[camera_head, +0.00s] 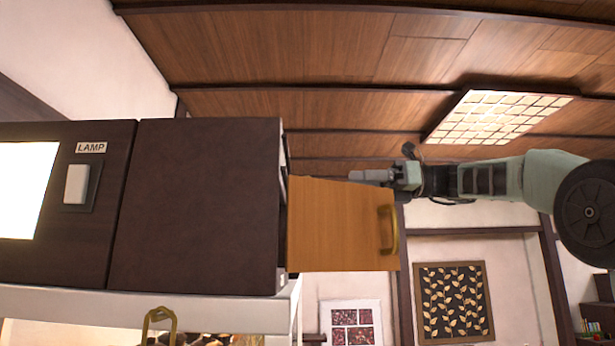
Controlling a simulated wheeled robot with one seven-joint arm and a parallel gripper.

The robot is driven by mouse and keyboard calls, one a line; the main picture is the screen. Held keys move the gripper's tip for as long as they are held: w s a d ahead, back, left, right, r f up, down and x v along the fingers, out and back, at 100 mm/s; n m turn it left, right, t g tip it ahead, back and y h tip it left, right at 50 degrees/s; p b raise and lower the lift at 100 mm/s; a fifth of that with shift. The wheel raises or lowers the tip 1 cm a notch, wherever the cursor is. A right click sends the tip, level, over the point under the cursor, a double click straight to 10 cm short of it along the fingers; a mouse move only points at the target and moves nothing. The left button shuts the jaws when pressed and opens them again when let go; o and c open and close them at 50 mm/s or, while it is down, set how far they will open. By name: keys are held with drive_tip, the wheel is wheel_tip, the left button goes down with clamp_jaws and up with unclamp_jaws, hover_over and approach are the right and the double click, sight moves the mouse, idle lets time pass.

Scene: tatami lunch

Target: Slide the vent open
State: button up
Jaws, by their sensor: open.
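No part is plainly recognizable as a vent. An orange-brown wooden panel (335,225) stands out from the right side of a dark box (195,205). A curved brass handle (395,230) is near the panel's right edge. My gripper (354,176) comes in from the right and points left, at the panel's upper edge. Its jaws are open and nothing shows between them. I cannot tell whether it touches the panel or is behind it. The handle is below and to the right of the fingertips, apart from them.
A lamp switch (76,184) under a LAMP label sits beside a bright panel (24,190) at the left. A second brass handle (160,322) shows at the bottom. A lit ceiling grid (497,117) and a framed leaf picture (454,302) are behind.

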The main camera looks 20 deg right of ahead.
drive_tip(key=shift+p+x, duration=1.9)
drive_tip(key=shift+x, duration=3.55)
drive_tip(key=shift+f, duration=0.1)
